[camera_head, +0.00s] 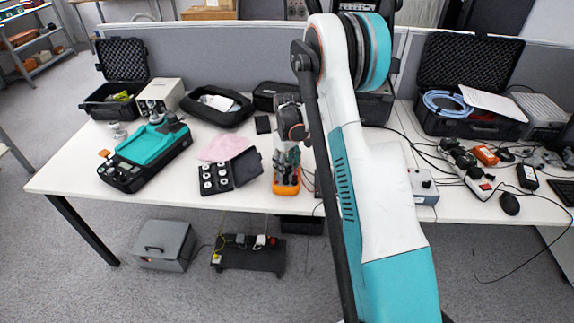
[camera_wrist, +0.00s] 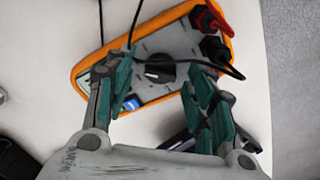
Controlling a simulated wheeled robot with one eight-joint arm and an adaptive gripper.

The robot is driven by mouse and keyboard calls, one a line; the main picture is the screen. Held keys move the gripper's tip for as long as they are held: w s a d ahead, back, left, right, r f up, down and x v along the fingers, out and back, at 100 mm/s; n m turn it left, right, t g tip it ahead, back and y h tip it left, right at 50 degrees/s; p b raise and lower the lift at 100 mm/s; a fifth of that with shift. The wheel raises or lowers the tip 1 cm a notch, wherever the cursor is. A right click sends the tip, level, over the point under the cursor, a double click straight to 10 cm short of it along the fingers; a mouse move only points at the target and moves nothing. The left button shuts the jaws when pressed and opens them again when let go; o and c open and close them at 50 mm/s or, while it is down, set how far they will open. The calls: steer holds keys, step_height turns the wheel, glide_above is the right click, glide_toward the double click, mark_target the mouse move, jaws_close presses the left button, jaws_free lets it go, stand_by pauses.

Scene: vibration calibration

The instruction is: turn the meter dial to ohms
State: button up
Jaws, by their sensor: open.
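The meter (camera_wrist: 185,45) has an orange case and a grey face, and lies on the white table under my gripper. In the wrist view its dial (camera_wrist: 160,70) is a round dark knob with a pale mark across it. Its dial lettering is too small to read. I cannot tell whether the fingers touch the meter. In the head view the meter (camera_head: 286,186) shows only its orange lower part below my gripper (camera_head: 287,165).
A red plug (camera_wrist: 212,18) and dark leads cross the meter's face. On the table (camera_head: 75,178), a black case of small round parts (camera_head: 231,175) lies left of the meter, and a grey box (camera_head: 424,188) stands to the right. A teal and black device (camera_head: 145,155) is farther left.

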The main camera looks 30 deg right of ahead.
mark_target(287, 167)
step_height(287, 167, up, 12)
steer(key=shift+f, duration=0.15)
stand_by(0.3)
stand_by(0.4)
steer(key=s+a+r+m+t, duration=0.1)
steer(key=s+a+r+t, duration=0.2)
steer(key=s+a+r, duration=1)
steer(key=s+a+r+m+t, duration=0.1)
steer(key=s+a+t, duration=0.1)
steer(key=s, duration=0.7)
steer(key=s+a+r+m+t, duration=0.1)
steer(key=s+a, duration=0.3)
steer(key=s, duration=0.5)
steer(key=shift+a+r+t, duration=0.2)
steer(key=shift+r+t, duration=0.3)
steer(key=shift+t, duration=0.1)
